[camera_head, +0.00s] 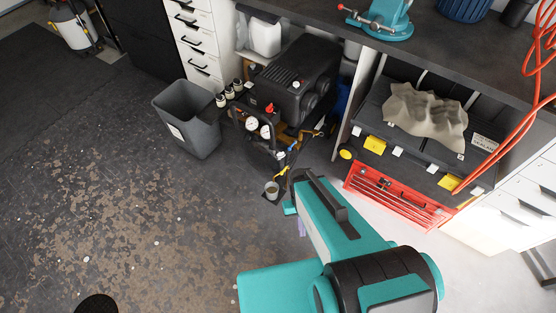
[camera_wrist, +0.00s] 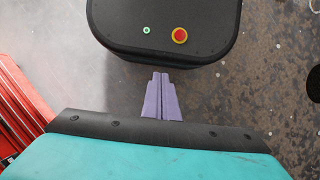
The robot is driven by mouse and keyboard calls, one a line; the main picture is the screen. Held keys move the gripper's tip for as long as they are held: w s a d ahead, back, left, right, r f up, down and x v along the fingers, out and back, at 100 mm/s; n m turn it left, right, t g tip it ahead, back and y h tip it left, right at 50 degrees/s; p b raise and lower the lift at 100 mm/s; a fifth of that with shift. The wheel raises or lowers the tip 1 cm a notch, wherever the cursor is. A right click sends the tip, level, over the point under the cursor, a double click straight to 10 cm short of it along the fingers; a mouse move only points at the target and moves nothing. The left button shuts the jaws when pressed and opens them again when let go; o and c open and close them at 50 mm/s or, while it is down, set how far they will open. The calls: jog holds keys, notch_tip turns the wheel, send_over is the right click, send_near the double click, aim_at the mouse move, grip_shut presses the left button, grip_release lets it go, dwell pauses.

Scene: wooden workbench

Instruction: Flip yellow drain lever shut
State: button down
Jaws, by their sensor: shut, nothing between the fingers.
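The yellow drain lever (camera_head: 283,171) shows small in the head view, low at the front of the black air compressor (camera_head: 300,80), just above a small grey cup (camera_head: 271,190). It is too small to tell its exact angle. My gripper (camera_wrist: 160,74) has purple fingers that are together and empty in the wrist view. In the head view only a bit of purple shows beside my teal arm, below and to the right of the lever and apart from it. The wrist view shows neither the lever nor the compressor.
A grey bin (camera_head: 188,118) stands left of the compressor. Two pressure gauges (camera_head: 258,127) sit at the compressor's front. The floor at left is clear.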

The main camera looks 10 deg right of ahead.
jog(key=s+r+g+p, duration=0.1)
jog(key=s+r+p, duration=0.4)
jog(key=r+p, duration=0.4)
jog(key=shift+p, duration=0.45)
jog(key=shift+s, duration=0.2)
